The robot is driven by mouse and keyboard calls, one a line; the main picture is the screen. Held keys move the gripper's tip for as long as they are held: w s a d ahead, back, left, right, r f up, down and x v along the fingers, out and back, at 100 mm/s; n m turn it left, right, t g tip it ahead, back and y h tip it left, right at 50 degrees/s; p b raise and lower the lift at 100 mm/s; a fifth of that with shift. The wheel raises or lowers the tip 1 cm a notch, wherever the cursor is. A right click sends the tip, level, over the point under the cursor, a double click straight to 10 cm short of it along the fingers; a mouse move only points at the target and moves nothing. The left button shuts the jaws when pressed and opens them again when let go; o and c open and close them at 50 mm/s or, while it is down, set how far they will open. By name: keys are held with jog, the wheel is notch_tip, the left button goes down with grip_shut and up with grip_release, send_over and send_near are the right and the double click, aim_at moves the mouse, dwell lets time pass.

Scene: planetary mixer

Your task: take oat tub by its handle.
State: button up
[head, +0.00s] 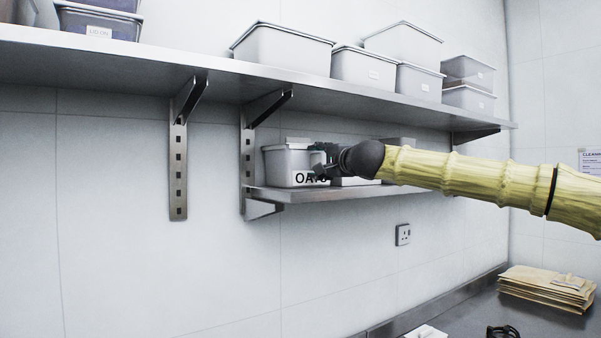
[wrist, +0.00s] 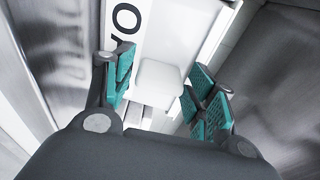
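The oat tub (head: 283,163) is a grey lidded box with a white label lettered "OATS". It stands at the left end of the small lower shelf, and my arm and gripper hide part of its label. My gripper (head: 322,163) is at the tub's right front. In the wrist view my gripper (wrist: 161,84) is open, with teal pads on either side of the tub's pale handle (wrist: 160,77). Gaps show between the handle and the pads. Part of the label (wrist: 123,28) shows at upper left in that view.
The lower shelf (head: 310,196) also bears another container (head: 397,144), partly behind my arm. The long upper shelf (head: 225,75) with several bins is close above. A steel bracket (head: 248,165) stands just left of the tub. Below, the wall is clear except for a socket (head: 403,234).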

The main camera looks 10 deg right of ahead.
grip_shut()
jog(key=shift+r, duration=0.1)
jog(key=shift+s+r, duration=0.1)
